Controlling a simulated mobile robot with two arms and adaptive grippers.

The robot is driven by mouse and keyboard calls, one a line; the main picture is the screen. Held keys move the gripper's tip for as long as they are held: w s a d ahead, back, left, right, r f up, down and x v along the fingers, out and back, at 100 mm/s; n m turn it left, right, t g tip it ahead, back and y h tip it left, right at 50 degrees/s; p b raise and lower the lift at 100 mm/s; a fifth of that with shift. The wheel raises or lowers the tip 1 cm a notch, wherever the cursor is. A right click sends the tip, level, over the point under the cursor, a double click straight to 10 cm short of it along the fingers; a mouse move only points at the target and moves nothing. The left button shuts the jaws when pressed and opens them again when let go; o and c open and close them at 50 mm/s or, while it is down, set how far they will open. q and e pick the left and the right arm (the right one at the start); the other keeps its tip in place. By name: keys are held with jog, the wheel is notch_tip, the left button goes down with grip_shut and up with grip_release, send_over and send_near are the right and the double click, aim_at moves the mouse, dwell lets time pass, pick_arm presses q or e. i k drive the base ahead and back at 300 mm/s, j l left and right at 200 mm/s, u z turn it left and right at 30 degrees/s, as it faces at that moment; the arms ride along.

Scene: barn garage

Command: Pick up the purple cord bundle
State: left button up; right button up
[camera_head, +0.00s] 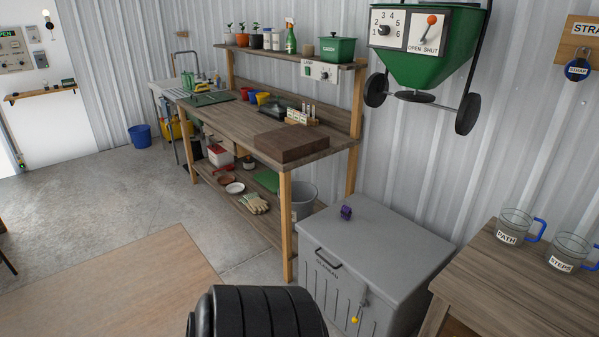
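A small purple cord bundle (346,212) lies on the flat lid of the grey chest (385,238), toward the lid's back left part. It is small in the picture, so its coils do not show clearly. Nothing touches it from above. Neither of my grippers shows in the head view. A black ribbed part of mine fills the bottom middle, in front of the chest.
A wooden workbench (225,121) with shelves stands left of the chest, and a grey bucket (303,200) is under its near end. A wooden table (490,285) with two labelled clear jugs stands at right. A green spreader (428,55) hangs above. Floor at left is open.

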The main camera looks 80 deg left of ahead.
aim_at(346, 212)
jog(key=u, duration=2.1)
jog(key=i+j+z, duration=0.1)
jog(key=z, duration=0.35)
jog(key=i+j+z, duration=0.2)
jog(key=j, duration=0.2)
jog(key=i+j+z, duration=0.15)
jog(key=j, duration=0.25)
jog(key=i+j+z, duration=0.2)
jog(key=j, duration=0.25)
jog(key=j+z, duration=0.2)
jog(key=j, duration=0.25)
